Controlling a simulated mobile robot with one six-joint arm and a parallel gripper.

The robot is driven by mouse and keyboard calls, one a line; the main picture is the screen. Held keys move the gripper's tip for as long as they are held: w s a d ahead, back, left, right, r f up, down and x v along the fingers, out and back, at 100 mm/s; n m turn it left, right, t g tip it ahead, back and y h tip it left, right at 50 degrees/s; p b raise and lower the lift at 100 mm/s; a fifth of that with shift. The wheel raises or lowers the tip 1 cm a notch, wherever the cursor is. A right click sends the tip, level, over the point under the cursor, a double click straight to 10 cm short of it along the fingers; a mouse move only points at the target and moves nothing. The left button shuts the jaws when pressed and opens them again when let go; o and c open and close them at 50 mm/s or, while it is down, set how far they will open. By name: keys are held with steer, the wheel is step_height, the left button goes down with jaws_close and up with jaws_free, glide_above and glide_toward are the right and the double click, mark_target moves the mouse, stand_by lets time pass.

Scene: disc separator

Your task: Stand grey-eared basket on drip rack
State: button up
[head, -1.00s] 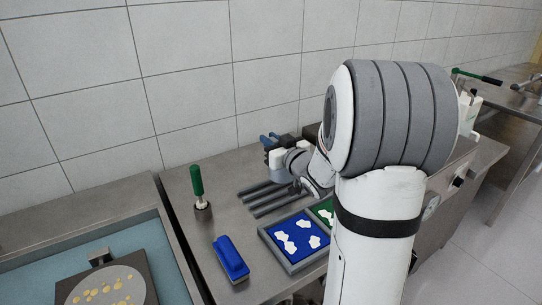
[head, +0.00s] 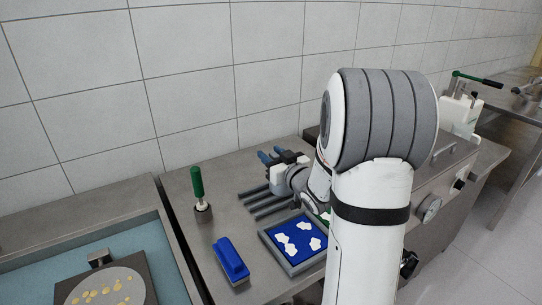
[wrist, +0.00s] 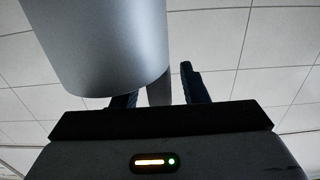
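A smooth silver-grey cylinder, seemingly the basket (wrist: 105,45), fills the upper left of the wrist view, close to the camera. My gripper (wrist: 160,95) has its dark fingers on either side of a narrow grey piece, apparently the basket's ear. In the head view my gripper (head: 271,156) shows its blue fingertips beyond the drip rack, near the wall; the basket is hard to make out there. The drip rack (head: 266,209) is a row of dark parallel bars on the steel counter. My wrist and forearm cover its right end.
A green-handled tool (head: 197,182) stands upright in a holder left of the rack. A blue brush-like block (head: 231,259) lies in front of it. A blue tray (head: 283,236) with white pieces lies in front of the rack. A basin (head: 178,250) is at left.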

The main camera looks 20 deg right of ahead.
steer(key=shift+r, duration=0.15)
steer(key=shift+s+d, duration=0.1)
steer(key=shift+s, duration=0.1)
steer(key=s+f+m+g+h, duration=0.1)
steer(key=s+g+h, duration=0.1)
steer(key=s, duration=0.3)
steer(key=s+f+m+g+h, duration=0.1)
steer(key=s+f+g+h, duration=0.1)
steer(key=s, duration=0.3)
steer(key=s+f+m+g+h+b, duration=0.1)
steer(key=s+g+h, duration=0.1)
steer(key=s+g, duration=0.2)
steer(key=shift+s+f, duration=0.2)
steer(key=shift+s, duration=0.7)
steer(key=s+a+g+y, duration=0.1)
steer(key=s+a+g, duration=0.1)
steer(key=s+a, duration=0.1)
steer(key=s+a+g, duration=0.3)
steer(key=s+a, duration=0.1)
steer(key=s, duration=0.2)
steer(key=s+a+f+g+y, duration=0.1)
steer(key=s+a+g, duration=0.1)
steer(key=s+a, duration=0.2)
steer(key=shift+s+n+y, duration=0.3)
steer(key=shift+s+n, duration=0.05)
steer(key=shift+n, duration=0.05)
